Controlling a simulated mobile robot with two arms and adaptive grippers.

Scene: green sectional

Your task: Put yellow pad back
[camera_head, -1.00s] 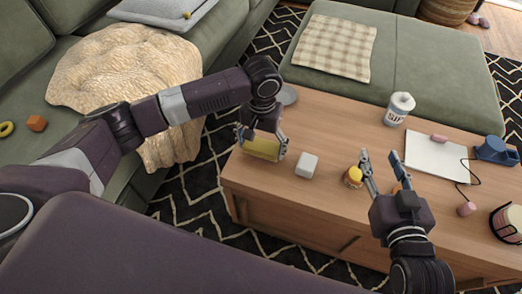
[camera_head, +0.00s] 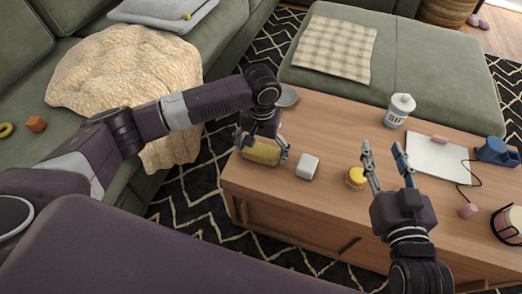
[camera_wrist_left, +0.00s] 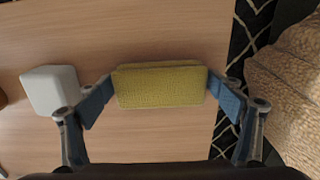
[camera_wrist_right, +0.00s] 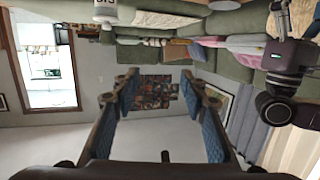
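The yellow pad (camera_head: 262,152) is at the left end of the wooden coffee table. It also shows in the left wrist view (camera_wrist_left: 160,87) as a textured yellow block. My left gripper (camera_head: 262,148) has its two blue-padded fingers against opposite ends of the pad, holding it just at or over the tabletop. I cannot tell whether the pad touches the wood. My right gripper (camera_head: 385,150) is open and empty, pointing up over the front of the table. The right wrist view also shows its fingers (camera_wrist_right: 160,95) spread with nothing between them.
On the coffee table (camera_head: 330,130), a white block (camera_head: 307,167) stands right of the pad, then a small yellow-topped jar (camera_head: 355,178). A grey dish (camera_head: 288,96) is behind my left gripper.

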